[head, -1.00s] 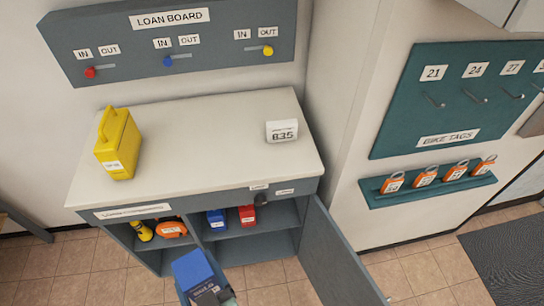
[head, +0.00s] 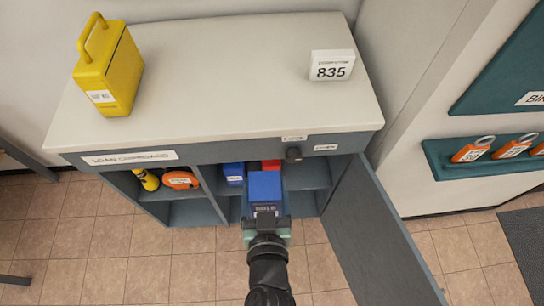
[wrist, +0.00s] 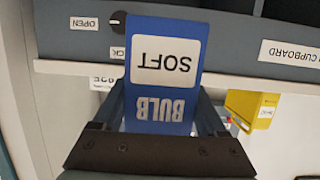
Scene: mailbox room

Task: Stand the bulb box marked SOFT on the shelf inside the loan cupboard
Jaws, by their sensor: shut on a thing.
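The blue bulb box (head: 265,188) is in my gripper (head: 267,217) in front of the open right bay of the loan cupboard (head: 205,152). In the wrist view the box (wrist: 186,35) shows a white SOFT label and the word BULB, upside down in that picture. My gripper (wrist: 160,120) is shut on its lower part. The shelf (head: 305,176) inside the right bay shows beside the box. On it a blue box (head: 233,172) stands at the left, and a red box (head: 270,165) is partly hidden behind the held box. I cannot tell whether the held box touches the shelf.
The cupboard door (head: 375,235) stands open at the right. A yellow flashlight (head: 147,180) and an orange tape measure (head: 180,180) lie in the left bay. A yellow case (head: 108,70) and an 835 clock (head: 331,66) stand on top.

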